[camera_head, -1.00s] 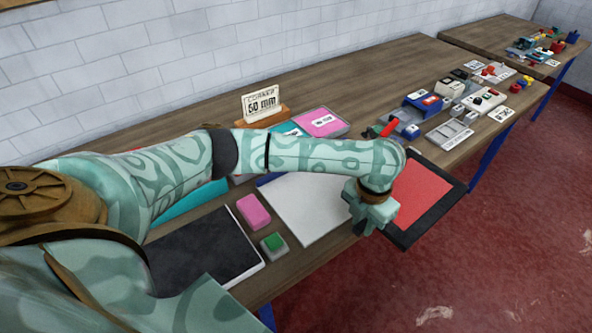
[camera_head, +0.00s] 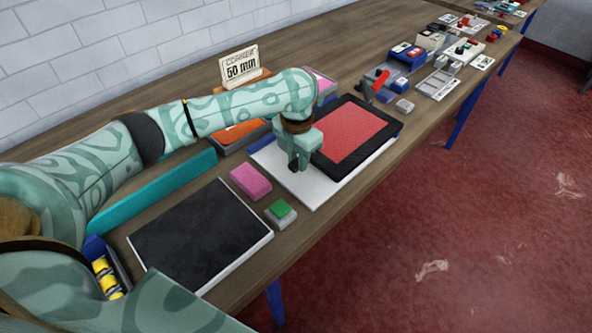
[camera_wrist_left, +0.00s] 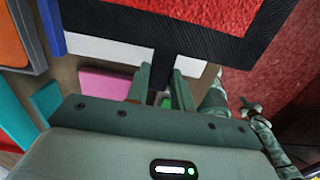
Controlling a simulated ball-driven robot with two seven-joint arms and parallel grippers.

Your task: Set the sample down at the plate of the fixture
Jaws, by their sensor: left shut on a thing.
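The sample is a red rug piece with a wide black border (camera_head: 352,132). It also shows in the wrist view (camera_wrist_left: 170,12). My left gripper (camera_head: 296,163) is shut on the black edge strip at the sample's near left side; in the wrist view the strip lies between the fingers (camera_wrist_left: 161,88). The fixture's white plate (camera_head: 305,195) lies under the gripper and partly under the sample, which hides much of it. I cannot tell whether the sample touches the plate. Camouflaged links at the right of the wrist view may be my right arm; its jaws are unclear.
A pink block (camera_head: 251,181) and a green-topped block (camera_head: 280,212) stand left of the plate, beside a black pad (camera_head: 200,235). A red-handled device (camera_head: 376,82) is just beyond the sample. The table's front edge is close.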

